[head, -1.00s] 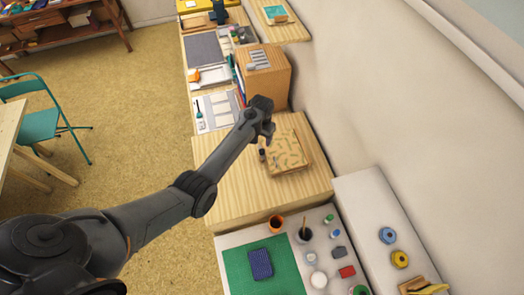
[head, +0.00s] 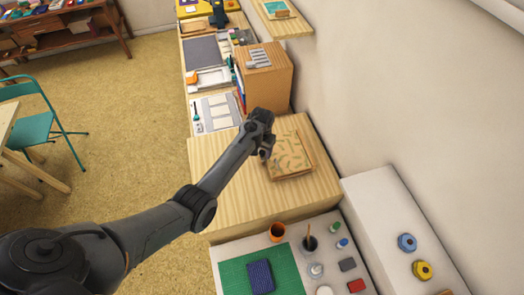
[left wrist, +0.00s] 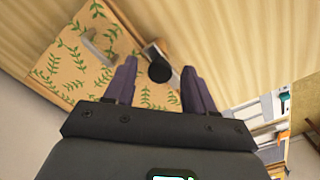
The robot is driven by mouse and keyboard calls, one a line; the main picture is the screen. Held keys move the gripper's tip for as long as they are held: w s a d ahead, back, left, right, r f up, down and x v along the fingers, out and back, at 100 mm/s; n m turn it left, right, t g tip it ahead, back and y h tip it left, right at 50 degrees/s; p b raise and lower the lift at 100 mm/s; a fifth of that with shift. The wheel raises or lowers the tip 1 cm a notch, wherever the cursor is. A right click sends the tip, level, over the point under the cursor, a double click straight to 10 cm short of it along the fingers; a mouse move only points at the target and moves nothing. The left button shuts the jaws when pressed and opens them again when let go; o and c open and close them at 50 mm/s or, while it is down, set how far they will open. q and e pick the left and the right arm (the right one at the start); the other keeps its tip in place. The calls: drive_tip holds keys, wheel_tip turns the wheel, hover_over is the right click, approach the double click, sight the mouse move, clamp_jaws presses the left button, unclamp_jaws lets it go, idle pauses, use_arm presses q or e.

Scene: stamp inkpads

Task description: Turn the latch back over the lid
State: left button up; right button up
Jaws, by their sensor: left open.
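A flat box with a leaf-patterned lid (head: 290,152) lies on the wooden table top. It also shows in the left wrist view (left wrist: 70,75), with a grey bar-shaped piece (left wrist: 97,48) on the lid. A latch with a dark round knob (left wrist: 159,72) and a pale metal part sits at the lid's edge. My left gripper (left wrist: 159,66) is open, with one finger on each side of the knob; I cannot tell whether they touch it. In the head view the left gripper (head: 264,152) is at the box's left edge and hides the latch. My right gripper is not in view.
A wooden cabinet (head: 268,78) stands behind the box, and the wall is close on the right. The table left of the box is bare.

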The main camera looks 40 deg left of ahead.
use_arm(q)
clamp_jaws()
